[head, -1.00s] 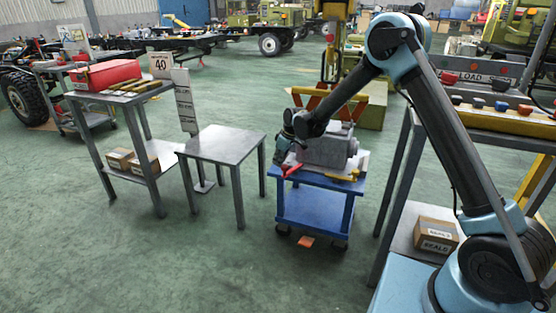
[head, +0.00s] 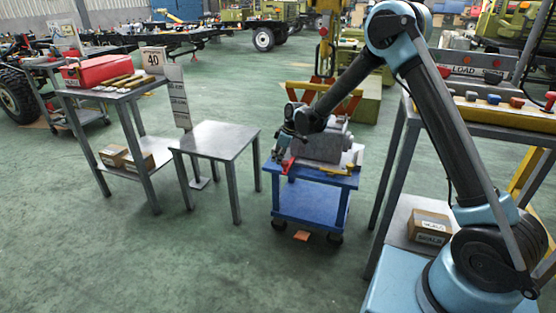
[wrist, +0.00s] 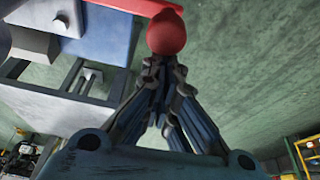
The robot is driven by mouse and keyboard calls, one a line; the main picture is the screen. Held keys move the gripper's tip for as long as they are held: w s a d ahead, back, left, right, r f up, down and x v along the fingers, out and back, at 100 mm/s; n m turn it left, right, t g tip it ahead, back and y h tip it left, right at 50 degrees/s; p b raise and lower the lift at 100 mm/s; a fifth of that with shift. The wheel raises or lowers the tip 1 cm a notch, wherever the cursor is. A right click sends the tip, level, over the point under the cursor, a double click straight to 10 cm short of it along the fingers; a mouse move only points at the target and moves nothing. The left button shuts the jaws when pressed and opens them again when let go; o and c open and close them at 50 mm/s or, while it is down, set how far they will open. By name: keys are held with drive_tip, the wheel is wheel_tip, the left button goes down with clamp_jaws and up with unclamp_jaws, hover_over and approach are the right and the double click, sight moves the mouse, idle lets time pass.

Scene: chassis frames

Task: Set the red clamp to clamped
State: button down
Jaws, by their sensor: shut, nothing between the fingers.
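The red clamp (head: 287,165) sits at the front left of the blue trolley's top, beside a grey cast housing (head: 322,147). In the wrist view its red arm ends in a round red knob (wrist: 166,33). My gripper (head: 283,152) is at the clamp, over the trolley's left side. In the wrist view my gripper (wrist: 164,64) is shut with nothing between its fingers. The fingertips are right at the knob; I cannot tell whether they touch it. Most of the clamp's base is hidden in the head view.
A shelf with a carton (head: 430,227) stands right. Open green floor lies in front.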

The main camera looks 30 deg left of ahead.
wheel_tip(320, 180, up, 10)
drive_tip(key=shift+a+f, duration=0.2)
drive_tip(key=shift+a, duration=0.1)
idle(0.8)
drive_tip(key=shift+s, duration=0.1)
